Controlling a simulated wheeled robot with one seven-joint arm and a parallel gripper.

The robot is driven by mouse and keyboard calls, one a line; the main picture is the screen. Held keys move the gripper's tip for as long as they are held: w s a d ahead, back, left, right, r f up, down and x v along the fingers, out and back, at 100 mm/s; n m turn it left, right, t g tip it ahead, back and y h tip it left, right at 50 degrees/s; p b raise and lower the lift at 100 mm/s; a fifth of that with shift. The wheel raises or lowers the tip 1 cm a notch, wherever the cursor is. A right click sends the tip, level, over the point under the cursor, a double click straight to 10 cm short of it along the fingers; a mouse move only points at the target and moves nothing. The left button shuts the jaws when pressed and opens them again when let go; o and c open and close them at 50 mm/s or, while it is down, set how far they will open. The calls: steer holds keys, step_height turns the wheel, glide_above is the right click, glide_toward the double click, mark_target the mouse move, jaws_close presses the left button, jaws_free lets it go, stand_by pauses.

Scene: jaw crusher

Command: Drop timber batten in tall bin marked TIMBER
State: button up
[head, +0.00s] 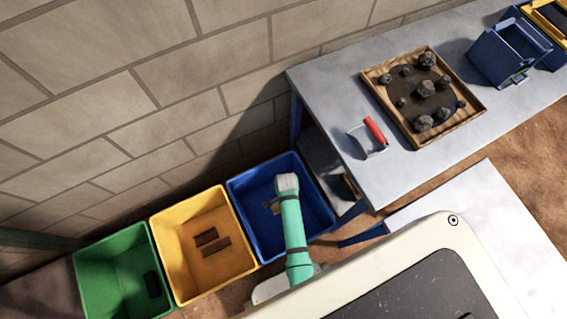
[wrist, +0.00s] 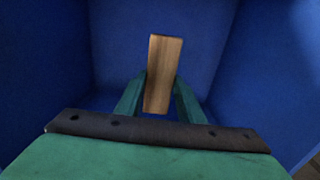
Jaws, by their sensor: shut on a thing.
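My gripper (wrist: 158,88) is shut on a light brown timber batten (wrist: 164,65), seen in the wrist view with one finger on each side of it. The batten sticks out past the fingertips, and blue bin walls surround it in the picture. In the head view my arm reaches over the blue bin (head: 318,205), the rightmost of three bins; its inside also fills the wrist view (wrist: 118,40). My arm hides part of that bin and most of the gripper in the head view. No TIMBER marking can be read in either view.
A yellow bin (head: 163,240) with brown pieces inside and a green bin (head: 95,275) with a dark piece stand to the left. A stone wall is behind. A grey bench (head: 335,90) at right holds a rock tray (head: 375,95), a red-handled tool (head: 374,130) and a blue box (head: 495,60).

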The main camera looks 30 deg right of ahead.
steer(key=f, duration=0.4)
steer(key=s+f, duration=0.1)
steer(key=f, duration=0.2)
steer(key=shift+a, duration=0.15)
steer(key=shift+f, duration=2.05)
steer(key=shift+f, duration=0.15)
steer(key=o, duration=1.2)
steer(key=shift+s, duration=0.1)
